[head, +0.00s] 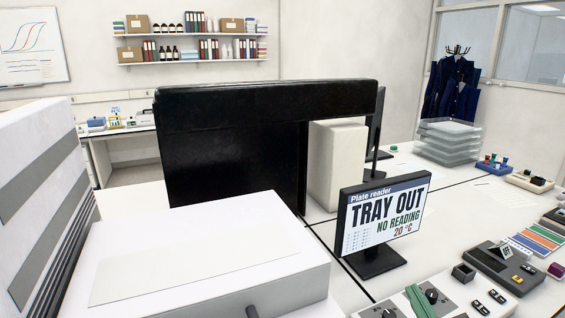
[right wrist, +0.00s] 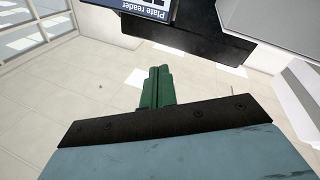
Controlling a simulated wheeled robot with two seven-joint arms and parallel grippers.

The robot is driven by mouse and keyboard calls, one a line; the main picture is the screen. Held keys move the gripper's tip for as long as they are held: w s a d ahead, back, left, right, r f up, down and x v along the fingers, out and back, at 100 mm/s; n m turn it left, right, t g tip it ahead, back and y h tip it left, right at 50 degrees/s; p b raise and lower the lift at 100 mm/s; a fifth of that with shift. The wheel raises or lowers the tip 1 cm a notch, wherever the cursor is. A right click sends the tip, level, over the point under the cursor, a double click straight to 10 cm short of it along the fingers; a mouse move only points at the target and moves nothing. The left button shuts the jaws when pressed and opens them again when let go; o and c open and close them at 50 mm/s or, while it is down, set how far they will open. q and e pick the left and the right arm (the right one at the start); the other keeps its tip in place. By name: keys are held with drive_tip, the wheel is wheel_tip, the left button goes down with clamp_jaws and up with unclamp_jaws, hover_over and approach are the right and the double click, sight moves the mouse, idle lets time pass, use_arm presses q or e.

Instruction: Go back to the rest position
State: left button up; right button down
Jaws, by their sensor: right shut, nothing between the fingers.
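My right gripper (head: 415,296) shows at the bottom edge of the head view as green fingertips, in front of a light control panel with dark knobs (head: 432,296). In the right wrist view its two green fingers (right wrist: 158,72) are together, with nothing between them. The rest of my right arm is out of the head view. My left gripper is not in view.
A plate reader screen (head: 384,222) reads "TRAY OUT, NO READING, 20 °C". A white machine (head: 200,250) fills the lower left, with a large black panel (head: 235,150) behind it. Trays (head: 448,142) and small racks stand at the right.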

drive_tip(key=s+d+f+m+g+h, duration=0.4)
drive_tip(key=s+f+m+g+h, duration=0.2)
drive_tip(key=s+f+g, duration=0.4)
drive_tip(key=s+a+f+n+g+y, duration=0.1)
drive_tip(key=s+a+f+g+y, duration=0.15)
drive_tip(key=s, duration=0.35)
drive_tip(key=s+a+f+n+g+y, duration=0.1)
drive_tip(key=s+a+f+g, duration=0.25)
drive_tip(key=s, duration=0.35)
wheel_tip(320, 180, down, 33)
drive_tip(key=s+g+b, duration=0.1)
drive_tip(key=s+b, duration=0.1)
drive_tip(key=b, duration=0.6)
drive_tip(key=s+d+f+b, duration=0.1)
drive_tip(key=s+f+b, duration=0.2)
drive_tip(key=s+f, duration=0.5)
drive_tip(key=s+d+f+g+b, duration=0.1)
drive_tip(key=s+f+b, duration=0.2)
drive_tip(key=s+f, duration=0.5)
wheel_tip(320, 180, down, 6)
drive_tip(key=shift+s+r+n+g+b, duration=0.1)
drive_tip(key=shift+s+n+g+b, duration=0.1)
drive_tip(key=shift+n+g+b, duration=0.1)
